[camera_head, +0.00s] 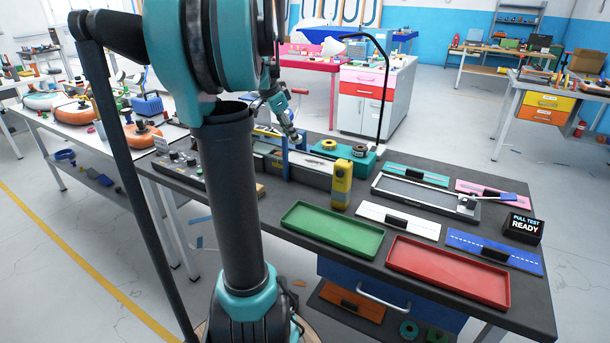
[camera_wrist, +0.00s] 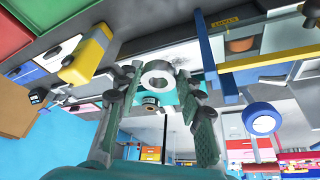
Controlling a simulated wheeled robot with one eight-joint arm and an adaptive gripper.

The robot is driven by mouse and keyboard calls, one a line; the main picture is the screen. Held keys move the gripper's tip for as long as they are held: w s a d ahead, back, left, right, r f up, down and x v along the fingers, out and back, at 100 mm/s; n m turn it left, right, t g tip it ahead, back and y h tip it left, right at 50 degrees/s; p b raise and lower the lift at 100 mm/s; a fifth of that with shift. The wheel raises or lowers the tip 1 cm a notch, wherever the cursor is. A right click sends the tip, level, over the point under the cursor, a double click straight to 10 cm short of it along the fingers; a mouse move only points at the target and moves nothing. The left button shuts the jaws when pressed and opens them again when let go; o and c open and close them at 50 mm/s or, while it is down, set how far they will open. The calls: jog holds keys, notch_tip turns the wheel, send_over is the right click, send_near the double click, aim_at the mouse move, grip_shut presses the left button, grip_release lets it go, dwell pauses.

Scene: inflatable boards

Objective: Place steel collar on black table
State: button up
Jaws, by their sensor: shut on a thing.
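My gripper (camera_wrist: 158,84) is shut on a grey steel collar (camera_wrist: 157,65), a thick ring held between the two fingertips in the wrist view. In the head view my gripper (camera_head: 293,138) hangs over the back of the black table (camera_head: 274,198), near the blue uprights. The collar is too small or hidden to make out there. The same teal block (camera_head: 370,159) stands on the table in the head view.
A yellow device (camera_head: 341,185) stands upright near the gripper. Green (camera_head: 330,230) and red (camera_head: 449,271) trays lie at the front of the table. White, blue, green and pink boards lie to the right, beside the "PULL TEST READY" sign (camera_head: 523,227). A lamp (camera_head: 383,80) rises behind.

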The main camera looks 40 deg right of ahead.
aim_at(295, 190)
notch_tip(295, 190, down, 19)
jog(key=shift+f, duration=0.1)
dwell(0.4)
jog(key=o, duration=1.2)
jog(key=v, duration=1.2)
jog(key=a+f+n+t+y, duration=0.1)
jog(key=a+f+n+t, duration=0.3)
jog(key=a, duration=0.6)
jog(key=a+f+n+g+y, duration=0.1)
jog(key=a+f+n, duration=0.1)
jog(key=a+n, duration=0.7)
jog(key=s+a+f+n+t+y, duration=0.1)
jog(key=s+a+f+n, duration=0.2)
jog(key=a, duration=0.6)
jog(key=s+a+f+n+t+y, duration=0.1)
jog(key=s+a+f+n, duration=0.3)
jog(key=a, duration=0.4)
jog(key=shift+s+a+f+n+t, duration=0.35)
jog(key=shift+s+n, duration=0.45)
jog(key=shift+s, duration=0.4)
